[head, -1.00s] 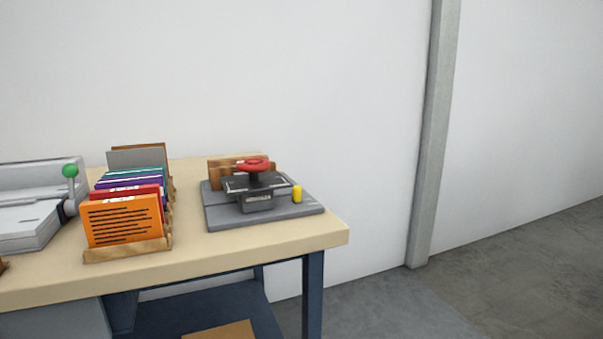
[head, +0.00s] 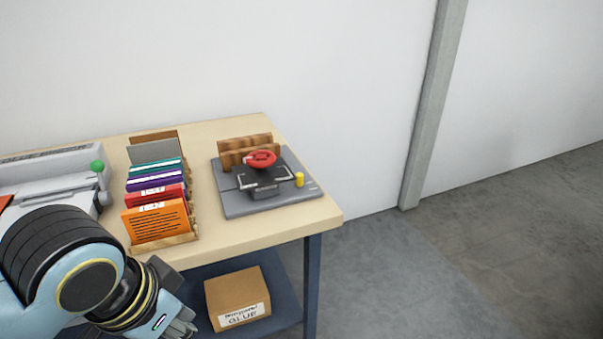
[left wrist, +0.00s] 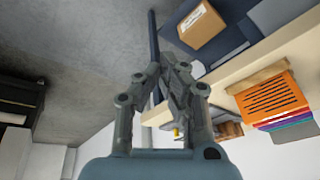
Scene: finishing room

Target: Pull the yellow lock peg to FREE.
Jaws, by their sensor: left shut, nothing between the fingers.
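The yellow lock peg (head: 299,179) stands upright at the right side of a dark press with a red knob (head: 260,159), on a grey base plate (head: 243,204) near the table's right end. In the left wrist view the peg (left wrist: 177,133) shows small, just beside my fingers. My left gripper (head: 183,326) is low at the left in the head view, in front of the table edge, well apart from the peg. Its fingers (left wrist: 174,70) are shut and empty in the left wrist view. My right gripper is not in view.
A wooden rack holds coloured folders, with an orange one (head: 155,222) in front. A machine with a green-knobbed lever (head: 97,166) is at the left. A cardboard box (head: 238,296) sits on the lower shelf. Floor right of the table (head: 400,270) is clear.

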